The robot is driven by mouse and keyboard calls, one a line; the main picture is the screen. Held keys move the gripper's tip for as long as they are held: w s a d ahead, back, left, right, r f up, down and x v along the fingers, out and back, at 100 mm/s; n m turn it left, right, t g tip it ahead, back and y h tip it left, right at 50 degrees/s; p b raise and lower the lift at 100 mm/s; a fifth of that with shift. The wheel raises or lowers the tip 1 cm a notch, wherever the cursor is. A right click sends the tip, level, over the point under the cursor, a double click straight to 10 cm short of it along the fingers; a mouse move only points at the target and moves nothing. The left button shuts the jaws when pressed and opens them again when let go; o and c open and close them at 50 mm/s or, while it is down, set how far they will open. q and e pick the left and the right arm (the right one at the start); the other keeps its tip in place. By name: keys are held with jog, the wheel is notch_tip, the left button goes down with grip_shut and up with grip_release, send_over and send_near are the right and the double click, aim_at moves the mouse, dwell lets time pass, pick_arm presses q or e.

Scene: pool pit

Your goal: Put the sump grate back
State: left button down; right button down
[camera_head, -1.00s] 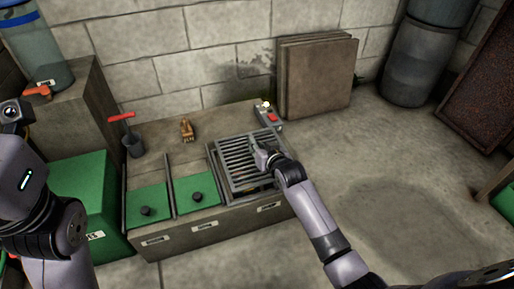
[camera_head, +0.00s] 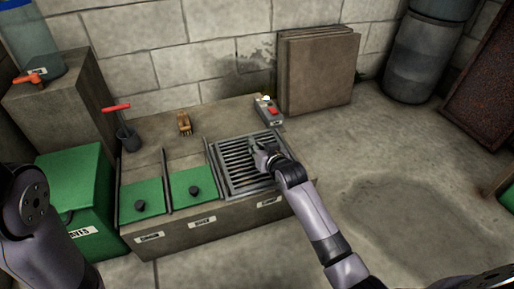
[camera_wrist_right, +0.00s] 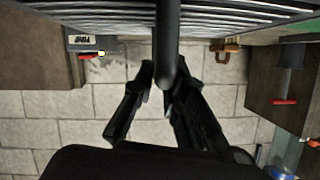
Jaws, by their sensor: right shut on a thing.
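The sump grate (camera_head: 238,178), a grey metal frame with parallel bars, lies over the right-hand bay of the low concrete block (camera_head: 165,243). It looks roughly level. I cannot tell whether it rests fully in its seat or hangs slightly above. My right gripper (camera_head: 261,151) is shut on the grate's handle near its right side. In the right wrist view the dark handle (camera_wrist_right: 167,45) runs down from the grate bars (camera_wrist_right: 225,14) to the gripper fingers (camera_wrist_right: 160,82). The opening under the grate is hidden. My left arm shows at lower left; its gripper is out of view.
Two green lids (camera_head: 142,199) with black knobs cover the bays to the left. Brown boards (camera_head: 318,72) lean on the wall. Floor at right is clear.

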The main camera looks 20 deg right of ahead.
jog(key=c, duration=1.5)
grip_release()
jog(key=shift+c, duration=0.2)
jog(key=shift+f, duration=0.1)
